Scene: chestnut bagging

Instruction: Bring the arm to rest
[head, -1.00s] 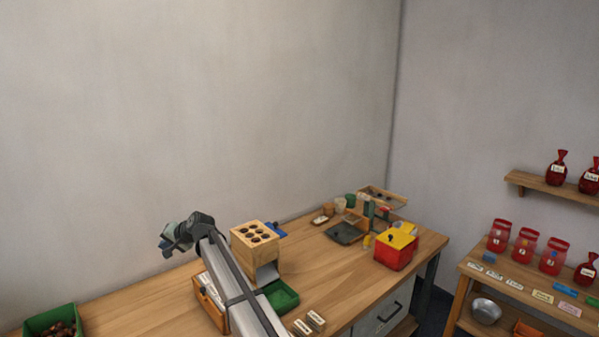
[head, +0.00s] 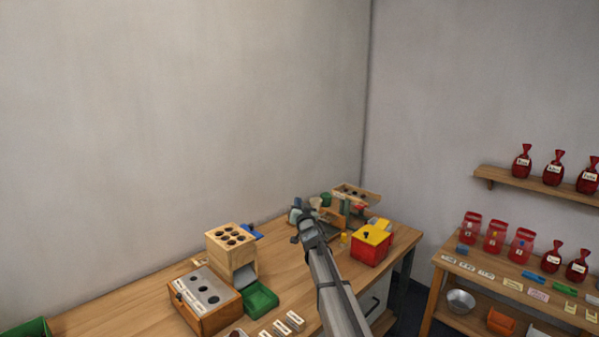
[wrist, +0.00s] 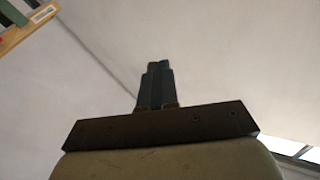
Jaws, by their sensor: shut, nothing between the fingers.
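My gripper (wrist: 158,68) shows in the wrist view with its two dark fingers together and nothing between them. In the head view my arm reaches from the lower right up over the bench, and the gripper end (head: 297,212) is near the back, left of the red box with the yellow lid (head: 370,246). The fingers are too small to make out there. The wooden bench (head: 120,308) runs below the arm.
A wooden block with round holes (head: 232,237), a box with a grey holed top (head: 205,300) and a green tray (head: 262,299) stand left of the arm. A side table (head: 440,300) with red jars and bags is at the right. Bare bench lies at the left.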

